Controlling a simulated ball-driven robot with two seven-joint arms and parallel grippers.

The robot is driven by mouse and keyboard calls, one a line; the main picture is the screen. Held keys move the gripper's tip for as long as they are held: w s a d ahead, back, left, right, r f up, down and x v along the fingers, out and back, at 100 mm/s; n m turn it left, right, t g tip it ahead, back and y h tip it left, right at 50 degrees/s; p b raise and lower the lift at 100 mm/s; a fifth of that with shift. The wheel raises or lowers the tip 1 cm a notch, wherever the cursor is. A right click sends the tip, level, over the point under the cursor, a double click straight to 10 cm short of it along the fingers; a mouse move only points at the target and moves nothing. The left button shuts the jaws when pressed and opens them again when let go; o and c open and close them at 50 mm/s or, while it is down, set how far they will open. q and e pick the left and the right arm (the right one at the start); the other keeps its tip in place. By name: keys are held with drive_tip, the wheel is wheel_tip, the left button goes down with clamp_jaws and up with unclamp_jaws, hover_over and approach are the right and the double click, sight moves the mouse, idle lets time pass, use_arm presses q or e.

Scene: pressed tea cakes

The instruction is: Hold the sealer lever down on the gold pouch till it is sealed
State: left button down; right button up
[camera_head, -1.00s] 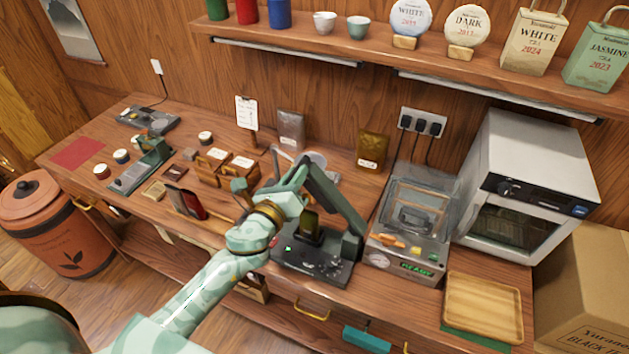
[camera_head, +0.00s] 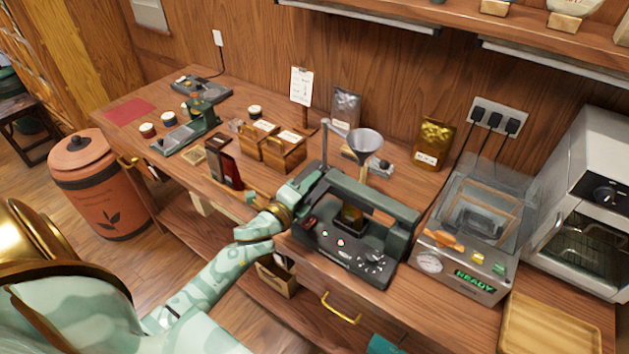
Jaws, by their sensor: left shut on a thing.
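The sealer (camera_head: 330,252) is a dark machine with knobs and small lights on its front panel, near the front edge of the bench. Its lever (camera_head: 375,203) lies low, nearly level across the machine. A red light shows on the panel. My left gripper (camera_head: 301,192) is shut on the lever at its left end; the fingertips are partly hidden. My right gripper is out of view.
A funnel on a stand (camera_head: 366,142) is behind the sealer. A larger gold pouch (camera_head: 433,143) stands by the wall. Wooden boxes (camera_head: 284,150) stand behind left.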

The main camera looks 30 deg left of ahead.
use_arm(q)
drive_tip(key=shift+f+n+b, duration=0.3)
drive_tip(key=shift+f+n, duration=0.1)
drive_tip(key=shift+f, duration=0.25)
drive_tip(key=shift+s+f, duration=0.1)
drive_tip(key=shift+f, duration=0.05)
drive_tip(key=c, duration=1.3)
unclamp_jaws()
drive_tip(key=s, duration=1)
drive_tip(key=s+b, duration=0.1)
drive_tip(key=s, duration=0.5)
drive_tip(key=shift+s+a, duration=0.1)
drive_tip(key=shift+a, duration=0.2)
